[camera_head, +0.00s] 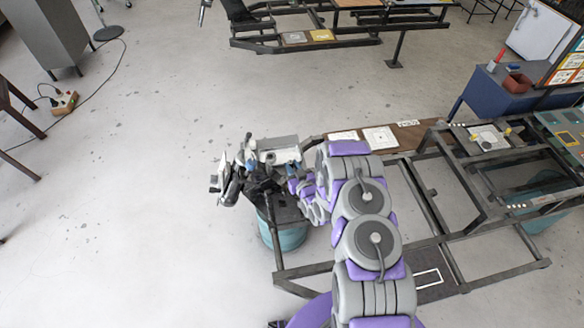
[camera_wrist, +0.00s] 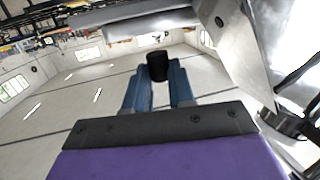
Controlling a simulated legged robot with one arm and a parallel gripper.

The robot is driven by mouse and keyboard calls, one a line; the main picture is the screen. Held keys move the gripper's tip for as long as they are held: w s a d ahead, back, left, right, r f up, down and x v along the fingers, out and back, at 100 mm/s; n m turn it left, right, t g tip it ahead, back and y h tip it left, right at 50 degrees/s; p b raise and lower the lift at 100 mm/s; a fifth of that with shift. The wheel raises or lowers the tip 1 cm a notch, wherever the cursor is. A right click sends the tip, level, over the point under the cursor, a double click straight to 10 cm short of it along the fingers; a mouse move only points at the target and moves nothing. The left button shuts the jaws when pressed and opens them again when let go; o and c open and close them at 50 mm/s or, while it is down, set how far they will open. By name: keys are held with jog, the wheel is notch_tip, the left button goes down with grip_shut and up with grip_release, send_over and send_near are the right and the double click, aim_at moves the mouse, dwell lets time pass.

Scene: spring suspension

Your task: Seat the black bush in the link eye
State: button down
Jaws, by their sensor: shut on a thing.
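The black bush (camera_wrist: 158,63) is a short dark cylinder at the tips of my gripper's blue fingers in the wrist view. My gripper (camera_wrist: 160,82) is shut on it. A grey metal bar (camera_wrist: 150,24) lies across the top of the wrist view, beyond the bush, with a visible gap between them. I cannot tell whether it is the link; no eye shows clearly. In the head view my gripper (camera_head: 250,168) is among dark and silver parts at the left end of the frame, and the bush cannot be made out there.
A large bright metal plate (camera_wrist: 258,45) stands close on the right in the wrist view. In the head view, a teal drum (camera_head: 284,236) stands below my gripper, beside the dark steel frame (camera_head: 408,263). Open concrete floor (camera_head: 130,200) lies to the left.

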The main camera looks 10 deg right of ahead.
jog(key=a+f+p+v, duration=0.1)
jog(key=a+p+v, duration=0.1)
jog(key=v, duration=1.2)
jog(key=shift+s+a, duration=0.4)
jog(key=shift+s, duration=0.1)
jog(key=shift+w+r, duration=0.1)
